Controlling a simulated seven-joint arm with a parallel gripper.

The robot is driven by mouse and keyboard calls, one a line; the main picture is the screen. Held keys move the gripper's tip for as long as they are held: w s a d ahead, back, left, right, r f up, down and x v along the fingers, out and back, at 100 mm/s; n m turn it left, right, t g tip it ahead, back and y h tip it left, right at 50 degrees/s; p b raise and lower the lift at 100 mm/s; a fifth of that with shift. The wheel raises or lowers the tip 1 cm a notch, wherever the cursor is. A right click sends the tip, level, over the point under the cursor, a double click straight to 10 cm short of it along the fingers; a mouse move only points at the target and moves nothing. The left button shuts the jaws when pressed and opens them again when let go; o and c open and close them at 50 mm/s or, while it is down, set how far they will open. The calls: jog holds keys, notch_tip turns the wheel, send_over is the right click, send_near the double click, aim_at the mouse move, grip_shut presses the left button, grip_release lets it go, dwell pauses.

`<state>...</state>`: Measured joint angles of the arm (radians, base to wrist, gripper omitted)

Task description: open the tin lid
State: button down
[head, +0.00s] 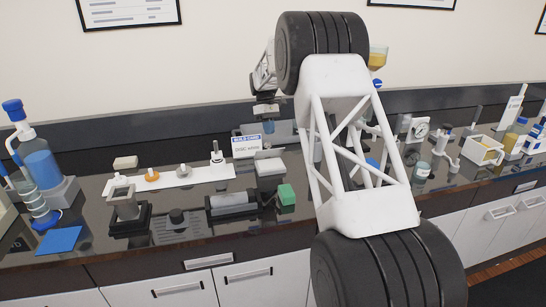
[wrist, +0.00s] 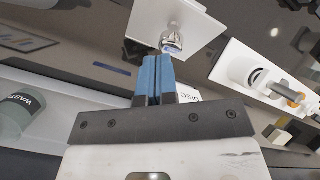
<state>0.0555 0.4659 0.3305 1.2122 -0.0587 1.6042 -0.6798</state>
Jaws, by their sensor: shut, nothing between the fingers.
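My gripper (wrist: 158,80) has two blue fingers, closed together with nothing between them. In the head view my gripper (head: 268,122) hangs over the back of the bench, partly hidden by my arm. Beyond the fingertips in the wrist view is a white square plate with a shiny metal knob (wrist: 172,40). The fingers look apart from the knob, but the depth is hard to judge. I cannot tell for sure which thing is the tin or its lid.
A grey-green jar marked WASTE (wrist: 18,115) shows at the left of the wrist view. A white strip (head: 200,177) carries several small parts. A grey cylinder device (head: 232,203) with a green end, a blue mat (head: 58,241) and a build card (head: 246,146) are also on the dark bench.

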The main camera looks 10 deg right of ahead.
aim_at(271, 151)
jog(key=s+n+t, duration=0.3)
jog(key=shift+s+d+f+n, duration=0.15)
jog(key=shift+d+f+n, duration=0.1)
jog(key=shift+d+n, duration=0.15)
jog(key=s+n+t, duration=0.3)
jog(key=shift+d+f+n+h, duration=0.25)
jog(key=shift+n+h, duration=0.05)
jog(key=s+f+n+t, duration=0.1)
jog(key=s+n+t, duration=0.4)
jog(key=s+n, duration=0.1)
jog(key=s+a+f+n+t, duration=0.1)
jog(key=s+n+t, duration=0.4)
jog(key=s+n, duration=0.2)
jog(key=s+a+f+n+t, duration=0.1)
jog(key=s+n+t, duration=0.5)
jog(key=s, duration=0.3)
jog(key=shift+s+f+n+y, duration=0.15)
jog(key=shift+f+n+y, duration=0.25)
jog(key=shift+n, duration=0.1)
jog(key=shift+s+a+f+n+t, duration=0.15)
jog(key=shift+s+n+t, duration=0.1)
jog(key=shift+s+n, duration=0.15)
jog(key=shift+s+a+f+n+t, duration=0.1)
jog(key=shift+s+n+t, duration=0.2)
jog(key=shift+s, duration=0.15)
jog(key=shift+w, duration=0.1)
